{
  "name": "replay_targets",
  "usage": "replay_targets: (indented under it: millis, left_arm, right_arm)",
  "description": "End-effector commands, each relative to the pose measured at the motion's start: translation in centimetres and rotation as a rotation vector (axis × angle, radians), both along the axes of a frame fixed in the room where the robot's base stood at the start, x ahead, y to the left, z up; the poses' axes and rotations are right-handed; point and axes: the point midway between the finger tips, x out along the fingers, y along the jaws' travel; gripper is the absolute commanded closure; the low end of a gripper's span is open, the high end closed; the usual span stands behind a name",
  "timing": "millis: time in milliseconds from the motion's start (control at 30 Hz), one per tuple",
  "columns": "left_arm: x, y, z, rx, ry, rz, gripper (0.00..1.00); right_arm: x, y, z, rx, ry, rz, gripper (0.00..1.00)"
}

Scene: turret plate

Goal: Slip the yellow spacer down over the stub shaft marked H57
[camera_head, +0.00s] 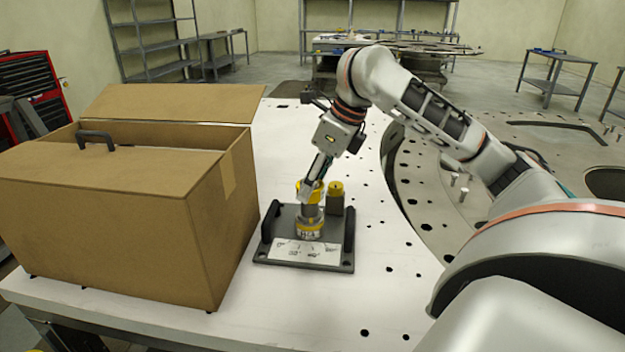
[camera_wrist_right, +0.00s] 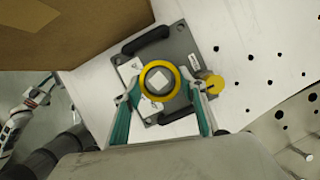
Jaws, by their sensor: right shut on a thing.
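The yellow spacer (camera_head: 318,194) is a ring between the fingers of my right gripper (camera_head: 309,190), which is shut on it. In the right wrist view the spacer (camera_wrist_right: 144,82) lies between the teal fingertips (camera_wrist_right: 164,92), and a pale square top shows through its hole. The grey stub shaft (camera_head: 309,216) stands upright on a dark plate (camera_head: 264,240), directly below the spacer. The label on its base is partly readable. I cannot tell whether the spacer is above the shaft's top or just around it. My left gripper is small and unclear at the left of the wrist view.
A yellow-topped post (camera_head: 337,188) stands just behind the shaft. The plate has dark handles (camera_head: 349,230) at both sides and a white printed sheet (camera_head: 303,252) in front. A large open cardboard box (camera_head: 110,220) stands left. The white table (camera_head: 370,290) has holes and is clear at right.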

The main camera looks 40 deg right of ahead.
Motion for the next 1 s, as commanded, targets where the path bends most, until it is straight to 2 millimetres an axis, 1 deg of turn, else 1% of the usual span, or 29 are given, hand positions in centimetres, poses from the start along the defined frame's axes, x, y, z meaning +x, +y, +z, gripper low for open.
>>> replay_targets:
  millis: [600,1000]
  left_arm:
    - [-0.2,0.0,-1.7,-0.002,0.005,0.001,0.76]
    - [-0.5,0.0,-2.7,-0.001,0.014,0.000,0.76]
  right_arm:
    - [0.0,0.0,-2.9,-0.001,0.001,-0.001,0.82]
    - [0.0,0.0,-4.2,0.000,0.000,0.000,0.82]
